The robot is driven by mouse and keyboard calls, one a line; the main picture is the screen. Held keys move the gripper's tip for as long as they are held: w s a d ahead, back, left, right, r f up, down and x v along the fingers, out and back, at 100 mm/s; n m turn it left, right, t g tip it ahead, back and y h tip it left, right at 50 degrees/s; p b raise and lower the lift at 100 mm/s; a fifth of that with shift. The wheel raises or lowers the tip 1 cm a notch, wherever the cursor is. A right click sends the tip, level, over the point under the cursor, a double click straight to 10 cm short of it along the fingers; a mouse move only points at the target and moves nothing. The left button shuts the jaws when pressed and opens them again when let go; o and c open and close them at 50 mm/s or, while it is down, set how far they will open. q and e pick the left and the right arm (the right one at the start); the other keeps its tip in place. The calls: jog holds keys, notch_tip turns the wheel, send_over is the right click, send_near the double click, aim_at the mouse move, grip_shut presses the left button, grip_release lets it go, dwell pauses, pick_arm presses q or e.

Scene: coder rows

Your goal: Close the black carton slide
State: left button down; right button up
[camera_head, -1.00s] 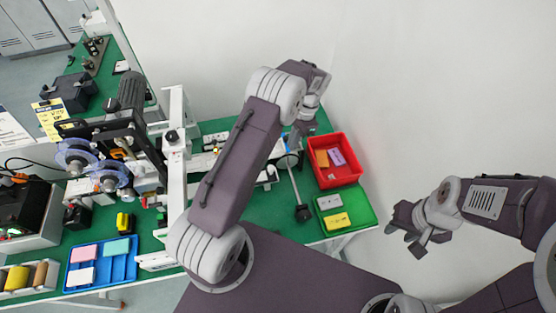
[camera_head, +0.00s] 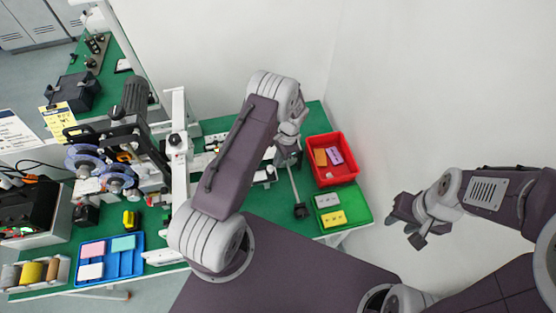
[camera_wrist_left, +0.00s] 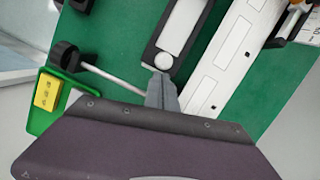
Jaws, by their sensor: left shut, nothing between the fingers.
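In the left wrist view a long black frame (camera_wrist_left: 150,54) with a pale centre and a white round end lies on the green table. It may be the black carton slide; I cannot be sure. My left gripper (camera_wrist_left: 159,77) is shut and empty, its tips right by the near end of this frame. I cannot tell whether they touch. In the head view the left gripper (camera_head: 289,153) points down over the table, and my forearm hides part of the machine. My right gripper (camera_head: 404,230) hangs open and empty, right of the table.
A metal rod with a black knob (camera_head: 300,211) runs close beside my left gripper. A red bin (camera_head: 326,181) and a green tray (camera_head: 361,217) stand to the right. A white rail (camera_wrist_left: 215,75) lies right of the frame. The coder machine (camera_head: 135,135) stands left.

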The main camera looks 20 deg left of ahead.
pick_arm(q)
jog(key=shift+s+a, duration=0.1)
jog(key=shift+s, duration=0.05)
jog(key=shift+s+a, duration=0.2)
jog(key=shift+a, duration=0.1)
jog(key=s+a, duration=0.4)
jog(key=a, duration=0.1)
jog(key=s+a, duration=0.4)
jog(key=a, duration=0.2)
jog(key=s+a, duration=0.5)
jog(key=a, duration=0.1)
jog(key=shift+w, duration=0.1)
jog(key=shift+a+r, duration=0.1)
